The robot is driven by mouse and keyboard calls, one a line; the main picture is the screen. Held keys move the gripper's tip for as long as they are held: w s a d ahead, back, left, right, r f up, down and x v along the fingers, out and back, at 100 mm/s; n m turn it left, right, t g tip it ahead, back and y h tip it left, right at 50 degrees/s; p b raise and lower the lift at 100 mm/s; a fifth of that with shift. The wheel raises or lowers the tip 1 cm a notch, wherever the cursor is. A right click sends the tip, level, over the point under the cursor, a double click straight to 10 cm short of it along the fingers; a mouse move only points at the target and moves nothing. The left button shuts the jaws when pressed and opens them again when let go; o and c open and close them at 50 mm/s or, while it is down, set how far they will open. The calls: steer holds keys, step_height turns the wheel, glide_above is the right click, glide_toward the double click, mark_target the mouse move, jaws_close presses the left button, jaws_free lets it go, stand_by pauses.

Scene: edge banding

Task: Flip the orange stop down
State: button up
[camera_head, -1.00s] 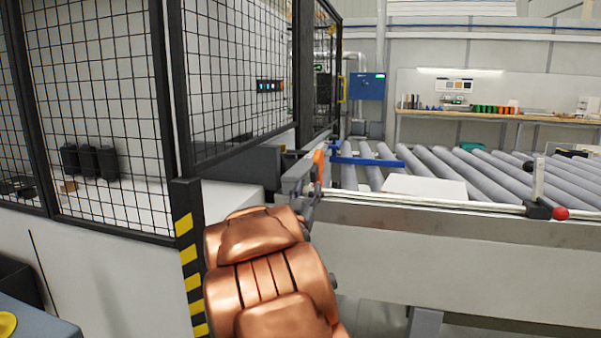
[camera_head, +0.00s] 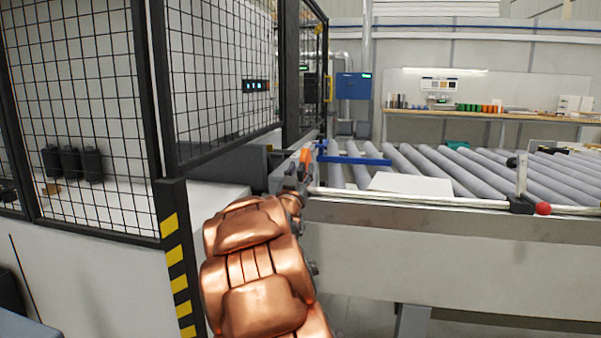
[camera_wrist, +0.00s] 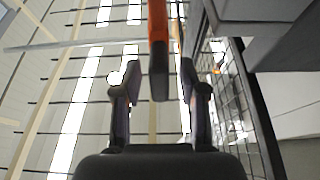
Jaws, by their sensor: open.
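The orange stop (camera_head: 305,157) stands at the near left end of the roller conveyor, by the blue bars. In the wrist view the stop (camera_wrist: 158,22) comes down from the top edge as an orange bar with a dark end. My gripper (camera_wrist: 160,70) is open, with one dark finger on each side of that dark end. Gaps show on both sides, so the fingers do not appear to press on it. In the head view my gripper (camera_head: 296,188) is small and partly hidden by my copper arm, just below the stop.
A blue bar (camera_head: 352,160) reaches over the rollers (camera_head: 455,170). A white panel (camera_head: 410,184) lies on them. A rail with a red knob (camera_head: 543,208) runs along the front edge. A mesh fence (camera_head: 225,75) and striped post (camera_head: 175,255) stand close on the left.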

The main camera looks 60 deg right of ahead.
jaws_close()
stand_by(0.3)
stand_by(0.4)
